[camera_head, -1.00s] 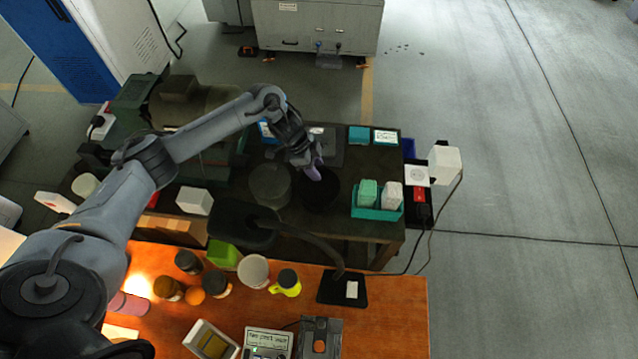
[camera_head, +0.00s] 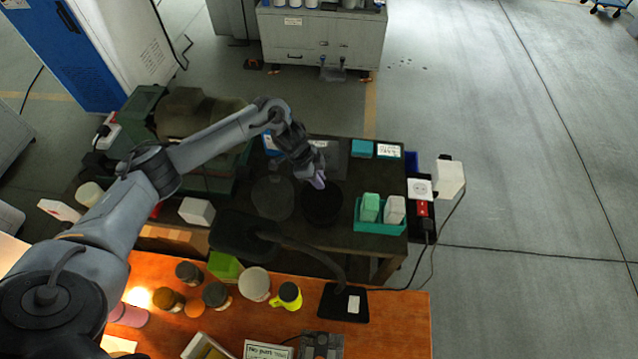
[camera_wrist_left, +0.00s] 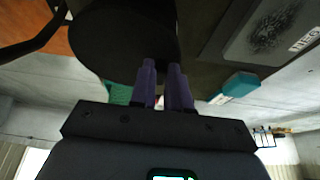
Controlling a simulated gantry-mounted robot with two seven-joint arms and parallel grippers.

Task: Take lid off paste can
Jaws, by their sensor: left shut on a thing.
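A black round lid (camera_head: 323,208) shows on the dark bench, right of a dark grey round shape (camera_head: 272,198). My left gripper (camera_head: 318,182) reaches over the bench and is at the lid's far edge. In the left wrist view the lid (camera_wrist_left: 115,42) is a large dark disc at the purple fingertips (camera_wrist_left: 163,68). The fingers are close together and shut on the lid, though the grip itself is dark. I cannot tell whether the lid is clear of the paste can; no can wall shows clearly beneath it. My right gripper is not in view.
A teal tray (camera_head: 380,228) with two blocks stands right of the lid. A dark lamp-like head and its arm (camera_head: 310,250) cross the bench in front. The orange table (camera_head: 400,315) nearer me holds several jars. A teal box (camera_head: 361,149) sits behind.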

